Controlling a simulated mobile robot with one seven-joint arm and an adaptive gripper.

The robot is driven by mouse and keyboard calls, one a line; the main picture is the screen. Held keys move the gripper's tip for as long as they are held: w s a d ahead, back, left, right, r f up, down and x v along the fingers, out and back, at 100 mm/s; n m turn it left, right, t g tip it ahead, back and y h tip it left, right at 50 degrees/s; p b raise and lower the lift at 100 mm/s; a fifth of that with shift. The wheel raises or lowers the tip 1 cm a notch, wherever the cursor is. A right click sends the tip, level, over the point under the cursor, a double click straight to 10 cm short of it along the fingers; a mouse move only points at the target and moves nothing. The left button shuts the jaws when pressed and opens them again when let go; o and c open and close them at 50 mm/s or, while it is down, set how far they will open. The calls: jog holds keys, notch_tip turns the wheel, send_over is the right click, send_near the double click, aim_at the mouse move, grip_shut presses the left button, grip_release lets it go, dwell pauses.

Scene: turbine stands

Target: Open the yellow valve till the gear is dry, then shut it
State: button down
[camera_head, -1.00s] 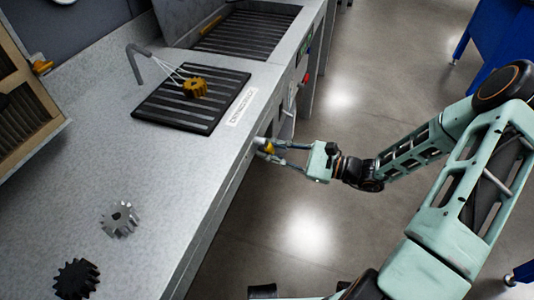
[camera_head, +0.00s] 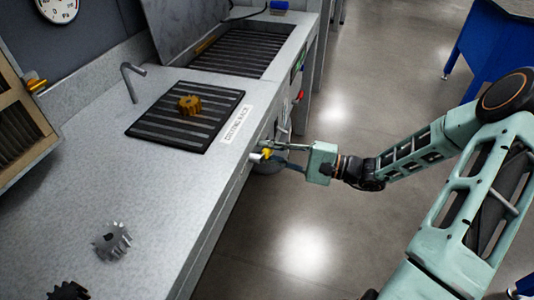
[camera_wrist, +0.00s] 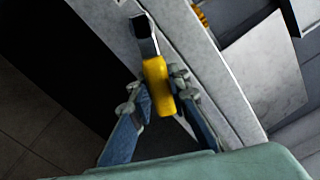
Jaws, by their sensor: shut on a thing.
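The yellow valve (camera_head: 266,154) is a small handle on the front face of the bench. My gripper (camera_head: 277,153) is shut on it. In the wrist view the yellow handle (camera_wrist: 158,85) stands between the two fingers of my gripper (camera_wrist: 157,101), with a dark-tipped metal part above it. The golden-yellow gear (camera_head: 190,105) sits on the black slatted drying rack (camera_head: 145,130). A bent grey nozzle (camera_head: 130,80) stands at the rack's back left, and no streams show from it. I cannot tell whether the gear's surface is wet.
A grey gear (camera_head: 112,241) and a dark gear (camera_head: 68,291) lie at the front of the bench (camera_head: 190,200). A wooden-framed box (camera_head: 20,120) stands at the left, a gauge (camera_head: 57,9) hangs on the wall. The floor to the right is open, with blue furniture (camera_head: 480,50) beyond.

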dwell(0.5)
jog(key=c, duration=1.8)
grip_release()
jog(key=shift+r, duration=0.1)
